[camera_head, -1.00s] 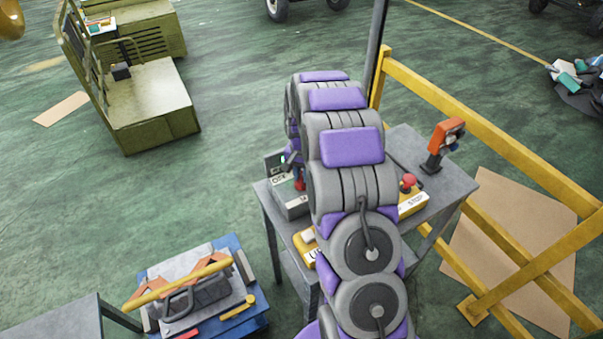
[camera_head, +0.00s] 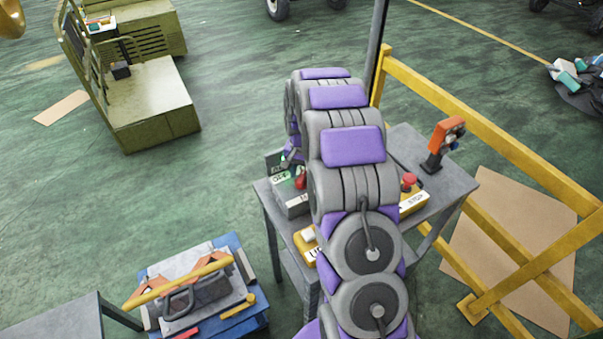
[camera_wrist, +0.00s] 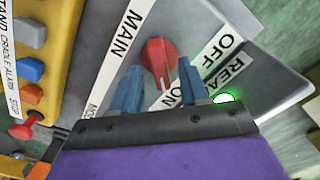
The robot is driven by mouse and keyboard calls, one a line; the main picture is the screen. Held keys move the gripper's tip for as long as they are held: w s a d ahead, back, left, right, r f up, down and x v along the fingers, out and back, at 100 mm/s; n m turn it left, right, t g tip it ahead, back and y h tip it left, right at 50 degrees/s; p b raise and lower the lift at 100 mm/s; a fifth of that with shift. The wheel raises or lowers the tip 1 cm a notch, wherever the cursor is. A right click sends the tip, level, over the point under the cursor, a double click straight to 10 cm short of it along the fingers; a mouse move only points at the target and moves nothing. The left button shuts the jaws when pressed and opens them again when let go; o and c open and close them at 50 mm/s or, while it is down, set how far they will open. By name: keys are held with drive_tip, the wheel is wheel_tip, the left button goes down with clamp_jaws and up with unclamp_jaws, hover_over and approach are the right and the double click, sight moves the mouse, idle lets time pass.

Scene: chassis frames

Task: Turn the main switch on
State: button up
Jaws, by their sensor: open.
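The main switch is a red rotary knob (camera_wrist: 158,58) on a grey box (camera_head: 291,203) on the metal table. In the wrist view its narrow end points towards the ON label; the OFF label lies to the upper right. A green light (camera_wrist: 224,98) by the READY label is lit. My gripper (camera_wrist: 159,68) is open, its two blue fingers on either side of the knob's lower end. I cannot tell whether they touch it. The knob also shows in the head view (camera_head: 300,179), partly hidden by my arm.
A yellow button box (camera_wrist: 36,60) with several coloured buttons and a red stop button sits beside the switch box. An orange-headed device (camera_head: 446,140) stands on the table (camera_head: 455,184). A yellow barrier (camera_head: 480,125) runs to the right. Open floor lies to the left.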

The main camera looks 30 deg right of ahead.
sight(302, 176)
wheel_tip(302, 176, up, 16)
drive_tip(key=p, duration=0.1)
drive_tip(key=shift+r, duration=0.2)
idle(0.5)
